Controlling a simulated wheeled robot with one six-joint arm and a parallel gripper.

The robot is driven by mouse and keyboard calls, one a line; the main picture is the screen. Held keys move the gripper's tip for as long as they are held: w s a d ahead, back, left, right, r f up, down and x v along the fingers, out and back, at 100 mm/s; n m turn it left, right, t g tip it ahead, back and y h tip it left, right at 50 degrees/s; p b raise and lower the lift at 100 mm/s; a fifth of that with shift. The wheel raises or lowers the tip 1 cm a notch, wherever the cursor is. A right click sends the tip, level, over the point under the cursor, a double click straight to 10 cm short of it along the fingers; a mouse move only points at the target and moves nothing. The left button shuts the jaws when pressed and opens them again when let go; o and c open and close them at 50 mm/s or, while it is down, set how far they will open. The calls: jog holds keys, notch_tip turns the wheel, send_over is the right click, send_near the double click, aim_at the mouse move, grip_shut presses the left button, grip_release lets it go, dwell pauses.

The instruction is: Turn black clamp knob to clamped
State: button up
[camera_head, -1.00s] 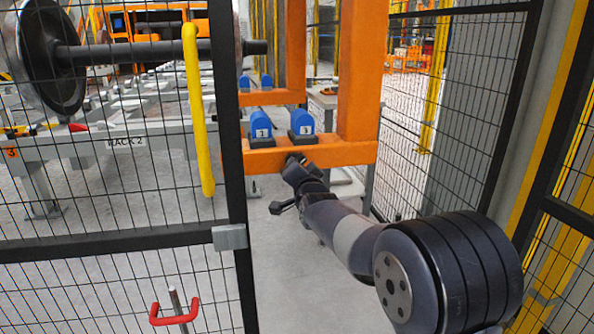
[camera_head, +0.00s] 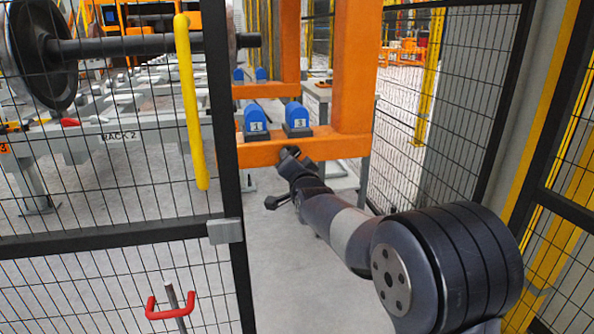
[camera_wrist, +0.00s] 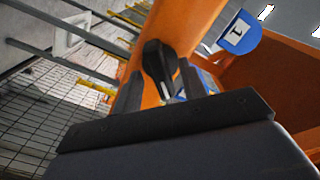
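The black clamp knob (camera_wrist: 158,60) shows as a dark, tapered shape near the middle of the wrist view, against an orange post. In the head view a small dark knob-like part (camera_head: 288,152) sits at the underside of the orange beam, partly hidden by my gripper (camera_head: 303,162). My gripper reaches up to it from below right. In the wrist view my gripper (camera_wrist: 161,90) shows two dark fingers apart, on either side of the knob's lower part. A light gap shows between the knob and the right finger. Contact and the knob's setting cannot be made out.
Blue blocks marked 1 (camera_head: 256,118) and 3 (camera_head: 297,117) sit on the orange beam (camera_head: 335,145). Another mesh fence (camera_head: 455,110) stands right. Floor between is clear.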

jog(key=p+v, duration=0.1)
jog(key=v, duration=0.9)
jog(key=shift+w, duration=0.1)
jog(key=b+x, duration=0.1)
jog(key=x, duration=0.9)
jog(key=shift+w, duration=0.3)
jog(key=shift+s, duration=0.15)
